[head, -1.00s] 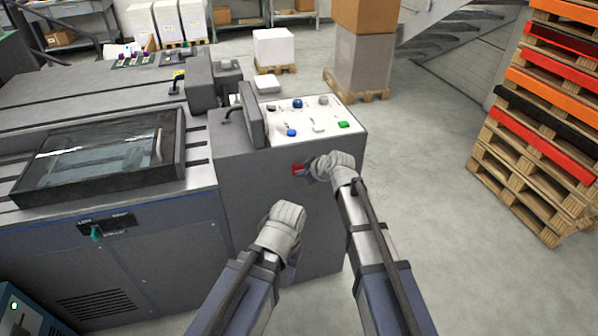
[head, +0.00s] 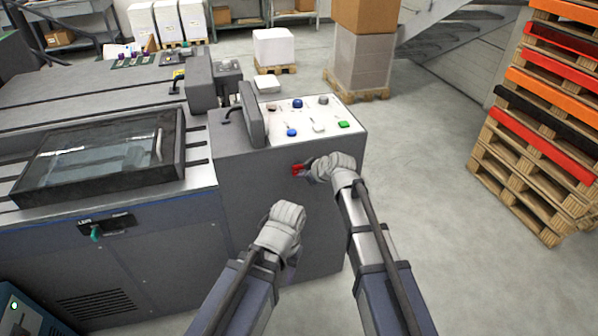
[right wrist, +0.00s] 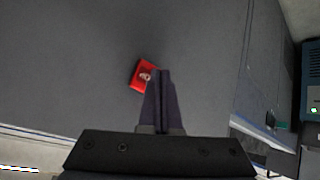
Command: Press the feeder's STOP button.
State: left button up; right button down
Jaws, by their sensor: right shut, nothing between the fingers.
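The red STOP button (head: 297,169) sits on the dark grey front face of the feeder (head: 240,185), below its white control panel. It also shows in the right wrist view as a red square with a pale mark (right wrist: 143,75). My right gripper (head: 309,173) is shut and empty, with its tips beside the button's right edge in the head view. In the right wrist view the closed fingertips (right wrist: 160,73) are just right of the red square; I cannot tell if they touch it. My left gripper (head: 287,220) hangs lower left; its fingers are not clear.
The control panel (head: 310,117) on top carries blue, green, white and grey buttons. A glass-covered tray (head: 95,158) lies to the left. Stacked pallets (head: 535,130) stand at the right, with open floor (head: 430,200) between.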

jog(key=shift+s+d, duration=0.1)
jog(key=shift+s, duration=0.25)
jog(key=s, duration=0.1)
jog(key=s+d, duration=0.1)
jog(key=s, duration=0.2)
jog(key=shift+s+d, duration=0.3)
jog(key=shift+s, duration=0.1)
dwell(0.7)
jog(key=s+d+f+m+g+h, duration=0.2)
jog(key=s+g, duration=0.1)
jog(key=s, duration=0.5)
jog(key=s+d+f+m+g+h, duration=0.1)
jog(key=s+f+m+g+h, duration=0.15)
jog(key=s, duration=0.55)
jog(key=s+d+f+m+g+h, duration=0.2)
jog(key=s, duration=0.7)
notch_tip(320, 180, up, 14)
jog(key=p, duration=1.4)
jog(key=shift+f+m, duration=0.25)
jog(key=shift+m, duration=0.1)
jog(key=shift+w+d, duration=0.1)
